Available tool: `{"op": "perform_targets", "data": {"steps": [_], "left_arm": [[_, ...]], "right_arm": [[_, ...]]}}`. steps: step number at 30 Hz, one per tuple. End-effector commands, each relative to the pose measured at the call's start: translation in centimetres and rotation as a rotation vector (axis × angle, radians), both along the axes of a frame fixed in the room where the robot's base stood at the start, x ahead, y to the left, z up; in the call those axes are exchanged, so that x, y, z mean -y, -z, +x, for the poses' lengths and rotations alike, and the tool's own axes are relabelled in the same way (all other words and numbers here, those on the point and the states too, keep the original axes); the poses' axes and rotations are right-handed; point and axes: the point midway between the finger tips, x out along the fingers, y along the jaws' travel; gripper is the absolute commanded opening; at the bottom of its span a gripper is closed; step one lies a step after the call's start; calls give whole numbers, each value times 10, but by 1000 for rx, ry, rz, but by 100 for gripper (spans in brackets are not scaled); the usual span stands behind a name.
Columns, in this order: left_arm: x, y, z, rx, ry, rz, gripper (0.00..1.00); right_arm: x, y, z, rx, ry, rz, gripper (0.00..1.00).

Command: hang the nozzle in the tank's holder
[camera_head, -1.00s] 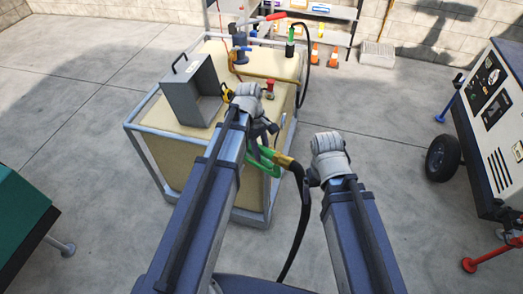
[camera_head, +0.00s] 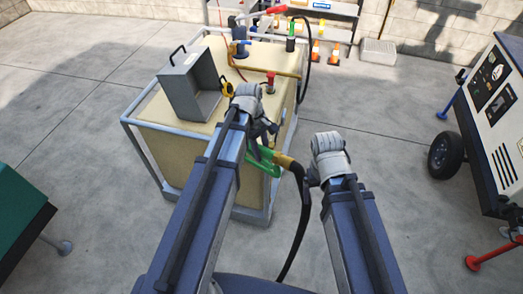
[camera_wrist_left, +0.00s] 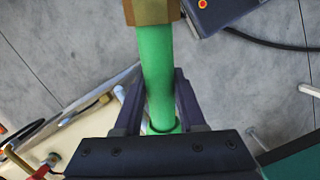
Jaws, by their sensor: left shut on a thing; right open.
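The nozzle (camera_head: 264,165) is green, with a brass-coloured fitting and a black hose (camera_head: 298,215) hanging down from it. My left gripper (camera_head: 264,143) is shut on it, in front of the near right side of the tank (camera_head: 180,160). In the left wrist view, the green nozzle tube (camera_wrist_left: 157,70) runs between the two fingers (camera_wrist_left: 158,105), with the brass fitting beyond them. The tank is a beige block in a grey frame. I cannot make out its holder for certain. My right gripper (camera_head: 312,180) is open, right of the hose; its fingers are mostly hidden.
On the tank top stand an open grey box (camera_head: 190,85), a red-capped fitting (camera_head: 269,82) and a blue pump (camera_head: 240,42). A white wheeled machine (camera_head: 490,110) stands at the right, a green box (camera_head: 20,215) at the left.

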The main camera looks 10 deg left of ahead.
Motion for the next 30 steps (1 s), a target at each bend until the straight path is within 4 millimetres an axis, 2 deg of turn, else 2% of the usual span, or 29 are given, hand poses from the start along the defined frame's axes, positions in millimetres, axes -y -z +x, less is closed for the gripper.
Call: {"op": "perform_targets", "data": {"steps": [18, 30], "left_arm": [[0, 6, 0, 0, 0, 0, 0], [0, 23, 0, 0, 0, 0, 0]], "right_arm": [[0, 6, 0, 0, 0, 0, 87], [0, 23, 0, 0, 0, 0, 87]]}}
